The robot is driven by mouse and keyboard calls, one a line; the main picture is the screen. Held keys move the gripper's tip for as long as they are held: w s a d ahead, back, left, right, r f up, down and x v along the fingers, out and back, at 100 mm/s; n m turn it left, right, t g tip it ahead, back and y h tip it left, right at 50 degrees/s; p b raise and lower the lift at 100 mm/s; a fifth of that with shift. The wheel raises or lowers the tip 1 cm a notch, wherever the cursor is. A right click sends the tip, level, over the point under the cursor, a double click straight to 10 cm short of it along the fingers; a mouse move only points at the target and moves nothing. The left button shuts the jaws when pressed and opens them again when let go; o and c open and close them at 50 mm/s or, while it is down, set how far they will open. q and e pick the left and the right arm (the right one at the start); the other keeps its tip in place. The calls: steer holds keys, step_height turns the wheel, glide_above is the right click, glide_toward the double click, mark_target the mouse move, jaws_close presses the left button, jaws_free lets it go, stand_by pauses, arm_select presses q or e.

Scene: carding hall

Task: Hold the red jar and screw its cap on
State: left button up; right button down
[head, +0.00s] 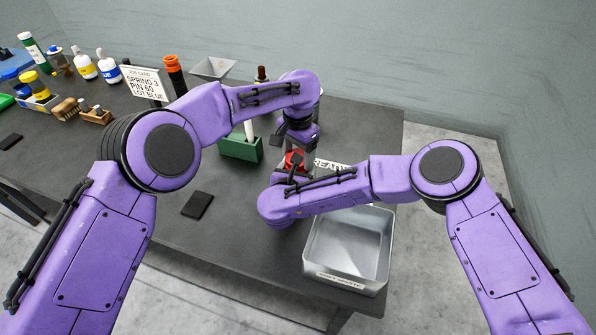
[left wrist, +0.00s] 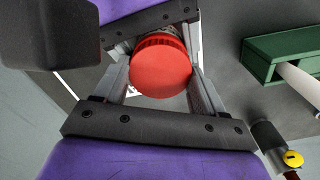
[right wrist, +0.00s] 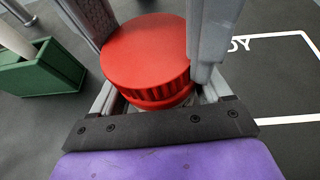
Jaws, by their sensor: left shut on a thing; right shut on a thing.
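The red cap (head: 294,157) sits at the jar's top, between my two grippers, in the middle of the table. In the left wrist view the round cap (left wrist: 160,70) lies between the fingers of my left gripper (head: 297,146), which is shut on it from above. In the right wrist view the ridged cap (right wrist: 148,55) is above a narrower red band (right wrist: 160,100). My right gripper (head: 294,172) is shut on the jar below the cap, from the near side. Most of the jar body is hidden by the fingers. I cannot tell how tightly the cap is seated.
A green holder (head: 240,147) with a white stick stands left of the jar. A white-outlined READY mark (head: 328,164) lies to the right. A metal bin (head: 350,275) stands at the near right edge. A dark pad (head: 197,205) lies at front left. A job card (head: 145,84) and bottles stand behind.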

arm_select(q)
steer(key=o, duration=1.2)
steer(key=shift+o, duration=0.2)
steer(key=shift+r, duration=0.15)
arm_select(e)
jaws_free()
steer(key=b+v, duration=0.3)
steer(key=v, duration=0.6)
steer(key=shift+s+a, duration=0.1)
steer(key=shift+s, duration=0.2)
arm_select(q)
step_height(320, 180, up, 9)
arm_select(e)
steer(key=shift+s+a+r, duration=0.1)
steer(key=shift+s+r, duration=0.2)
steer(key=shift+s, duration=0.15)
